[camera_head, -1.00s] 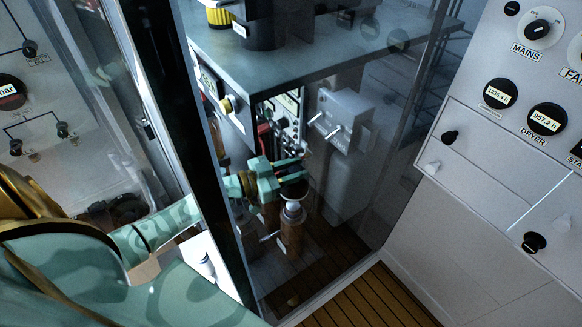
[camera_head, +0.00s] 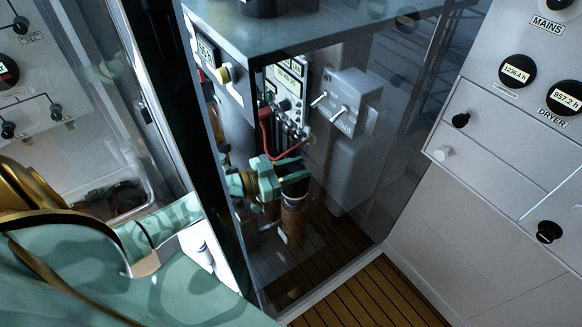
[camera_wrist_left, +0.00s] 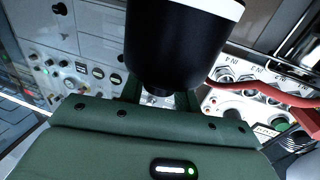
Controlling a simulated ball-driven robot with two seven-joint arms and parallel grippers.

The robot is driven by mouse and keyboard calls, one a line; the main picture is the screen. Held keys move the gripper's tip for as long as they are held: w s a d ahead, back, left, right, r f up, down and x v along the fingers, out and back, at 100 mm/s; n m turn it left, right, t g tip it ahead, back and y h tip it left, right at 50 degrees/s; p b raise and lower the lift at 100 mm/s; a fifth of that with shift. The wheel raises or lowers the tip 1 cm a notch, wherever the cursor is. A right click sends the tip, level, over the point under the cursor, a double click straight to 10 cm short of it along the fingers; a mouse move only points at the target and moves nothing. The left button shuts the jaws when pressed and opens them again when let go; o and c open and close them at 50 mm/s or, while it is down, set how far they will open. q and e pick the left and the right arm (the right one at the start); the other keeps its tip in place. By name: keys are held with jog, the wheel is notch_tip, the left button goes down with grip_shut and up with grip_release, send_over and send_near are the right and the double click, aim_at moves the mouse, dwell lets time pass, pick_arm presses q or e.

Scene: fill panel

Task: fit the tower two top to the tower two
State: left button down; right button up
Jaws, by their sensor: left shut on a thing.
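My left gripper (camera_head: 290,173) reaches in from the left behind the dark post and is shut on the tower two top (camera_wrist_left: 180,45). In the left wrist view the top is a black cylinder with a white band, between the fingers. The tower two, a brown cylinder (camera_head: 293,220), stands upright directly under the gripper in the head view. The fingers hide most of the top and the tower's upper end. The top is at or very close to the tower's upper end; I cannot tell whether it is seated. My right gripper is out of view.
A dark shelf (camera_head: 310,45) overhangs the work spot. A red cable (camera_head: 285,152) and a grey switch box (camera_head: 345,100) are close behind the gripper. A dark post (camera_head: 180,130) stands left. Wooden floor (camera_head: 365,300) is clear at the front.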

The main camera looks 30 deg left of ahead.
pick_arm(q)
jog(key=shift+w+r+p, duration=0.1)
jog(key=shift+p, duration=0.45)
dwell(1.2)
jog(key=shift+d+f+b, duration=0.1)
jog(key=shift+f+b, duration=2.35)
jog(key=shift+f, duration=0.8)
jog(key=c, duration=0.9)
grip_release()
jog(key=shift+c, duration=0.2)
jog(key=v, duration=1.6)
jog(key=shift+s+a, duration=0.2)
jog(key=shift+r, duration=0.1)
